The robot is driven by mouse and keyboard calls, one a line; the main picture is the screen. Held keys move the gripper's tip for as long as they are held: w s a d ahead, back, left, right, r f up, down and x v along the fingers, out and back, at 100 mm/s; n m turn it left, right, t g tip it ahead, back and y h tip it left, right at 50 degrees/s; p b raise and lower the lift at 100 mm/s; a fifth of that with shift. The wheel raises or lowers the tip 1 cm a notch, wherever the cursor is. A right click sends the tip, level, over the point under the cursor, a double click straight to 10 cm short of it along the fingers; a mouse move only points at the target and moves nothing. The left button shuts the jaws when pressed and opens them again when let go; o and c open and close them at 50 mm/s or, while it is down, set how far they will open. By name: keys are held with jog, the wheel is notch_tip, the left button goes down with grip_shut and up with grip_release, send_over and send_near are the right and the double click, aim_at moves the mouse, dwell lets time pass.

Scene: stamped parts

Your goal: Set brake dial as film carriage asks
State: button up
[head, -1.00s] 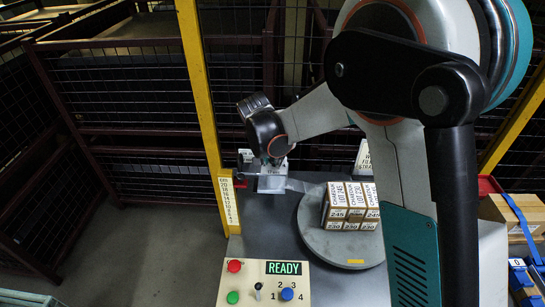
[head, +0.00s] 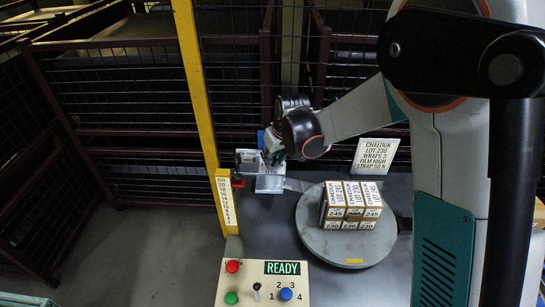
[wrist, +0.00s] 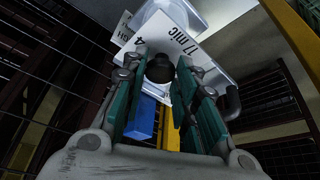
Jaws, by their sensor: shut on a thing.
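The film carriage (head: 270,182) is a pale unit at the far left of the table, beside the yellow post. In the wrist view its white plate (wrist: 186,42) reads "17 mic", with a "4" near the dial. The brake dial, a dark round knob (wrist: 160,70), sits in front of this plate, between the green fingers. My gripper (wrist: 160,62) is shut on it; it also shows in the head view (head: 272,153), reaching down to the carriage. The dial's pointer is hidden, so its setting cannot be read.
A round turntable (head: 312,236) bears several strapped cartons (head: 352,205). A sign (head: 376,156) behind reads "WRAPS 3, FILM HIGH, STRAP 50 N". A control panel (head: 262,282) showing READY is in front. A yellow post (head: 203,100) and mesh fence stand close to the carriage.

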jog(key=n, duration=0.2)
jog(key=n+g+y, duration=0.1)
jog(key=n, duration=0.1)
jog(key=shift+w+d+n, duration=0.15)
jog(key=shift+w+n, duration=0.05)
jog(key=shift+n, duration=0.1)
jog(key=n, duration=0.2)
jog(key=n+g+y, duration=0.1)
jog(key=n, duration=0.1)
jog(key=shift+w+g, duration=0.15)
jog(key=shift+g, duration=0.15)
jog(key=o, duration=1.1)
jog(key=shift+d+r, duration=0.1)
jog(key=shift+r, duration=0.05)
jog(key=v, duration=1.1)
jog(key=shift+d+r, duration=0.2)
jog(key=shift+r, duration=0.15)
